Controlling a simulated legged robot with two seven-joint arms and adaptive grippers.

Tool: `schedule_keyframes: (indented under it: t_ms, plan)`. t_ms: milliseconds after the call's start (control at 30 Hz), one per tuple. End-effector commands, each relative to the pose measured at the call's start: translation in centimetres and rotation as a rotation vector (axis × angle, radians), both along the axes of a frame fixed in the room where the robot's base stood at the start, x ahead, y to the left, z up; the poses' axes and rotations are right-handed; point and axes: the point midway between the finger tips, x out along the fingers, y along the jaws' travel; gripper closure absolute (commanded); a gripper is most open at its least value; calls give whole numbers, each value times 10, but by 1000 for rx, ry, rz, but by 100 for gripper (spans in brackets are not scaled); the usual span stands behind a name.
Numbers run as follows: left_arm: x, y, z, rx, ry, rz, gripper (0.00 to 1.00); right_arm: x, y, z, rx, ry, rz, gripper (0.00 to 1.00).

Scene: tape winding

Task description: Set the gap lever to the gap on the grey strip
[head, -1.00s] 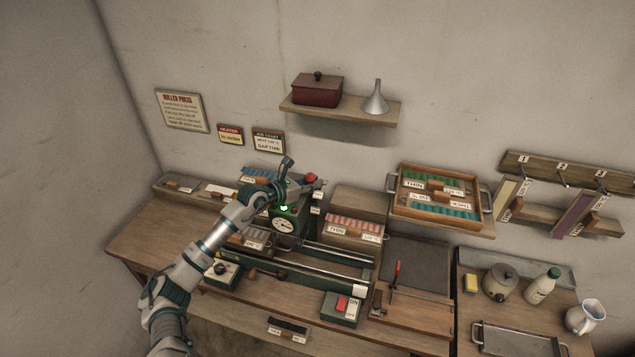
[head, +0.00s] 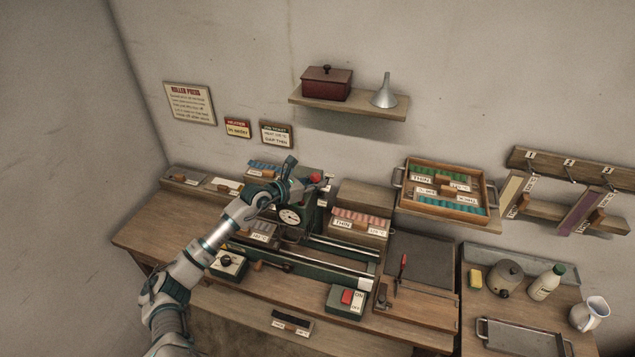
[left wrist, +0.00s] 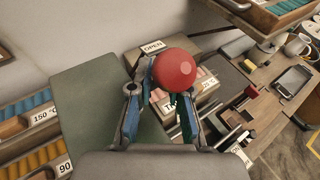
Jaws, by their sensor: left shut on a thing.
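The gap lever's red ball knob (head: 315,178) is at the top right of the green roller press (head: 290,232). My left gripper (head: 298,184) is shut on the gap lever, at the knob. In the left wrist view the red knob (left wrist: 173,69) sits between the two fingers, with an "OPEN" label (left wrist: 153,46) just behind it. The lever's shaft is mostly hidden by the knob and fingers. On the wall, a ticket with a dark grey strip (head: 277,133) carries a line that appears to read "GAP THIN". My right gripper is not in view.
A box of pink rolls marked "THIN" (head: 360,225) stands right of the press. An ON/OFF switch box (head: 346,300) is at the press's front. A wooden tray (head: 447,190) and wall shelf (head: 345,106) are behind.

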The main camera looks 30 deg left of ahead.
Motion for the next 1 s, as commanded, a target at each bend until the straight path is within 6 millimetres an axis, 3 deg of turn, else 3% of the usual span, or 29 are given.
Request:
schedule_keyframes:
  t_ms: [33,100,533,1000]
  plan:
    - [-1,-2,-1,-6,8,-4,75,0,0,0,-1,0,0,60]
    - [-1,-2,-1,-6,6,-4,64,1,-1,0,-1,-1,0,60]
    - [0,0,-3,0,7,-2,64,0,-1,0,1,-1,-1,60]
    - [-73,29,16,-1,12,-1,64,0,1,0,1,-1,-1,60]
